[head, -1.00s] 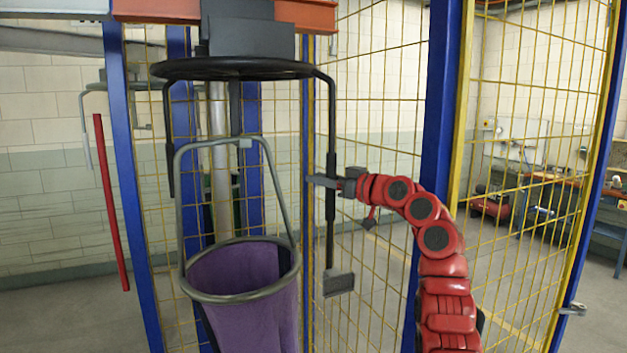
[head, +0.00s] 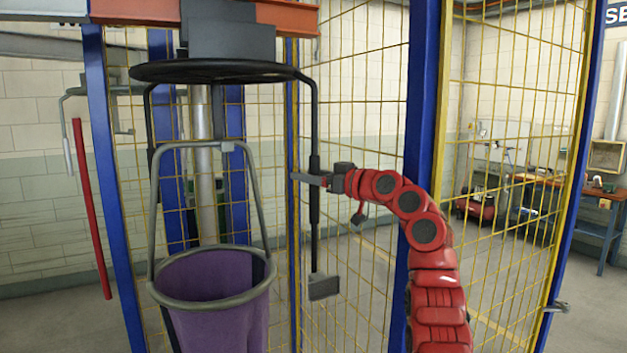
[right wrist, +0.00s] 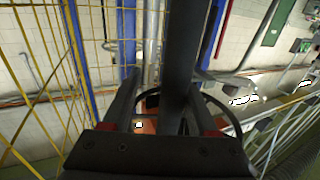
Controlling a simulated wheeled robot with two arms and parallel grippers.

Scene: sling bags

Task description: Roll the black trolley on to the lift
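The black trolley (head: 213,71) hangs below the orange rail (head: 135,10), with a black ring and drop bars on both sides. My right gripper (head: 310,179) is at its right drop bar (head: 315,240). In the right wrist view, the dark bar (right wrist: 178,55) stands between the fingers of my right gripper (right wrist: 172,95), with a visible gap on its left, so the fingers look open around it. I cannot make out the lift for sure. My left gripper is not in view.
Yellow mesh fencing (head: 355,110) with blue posts (head: 422,130) stands close behind and right of the trolley. A red bar (head: 90,205) hangs at the left. A workbench (head: 570,185) is far right, beyond the mesh.

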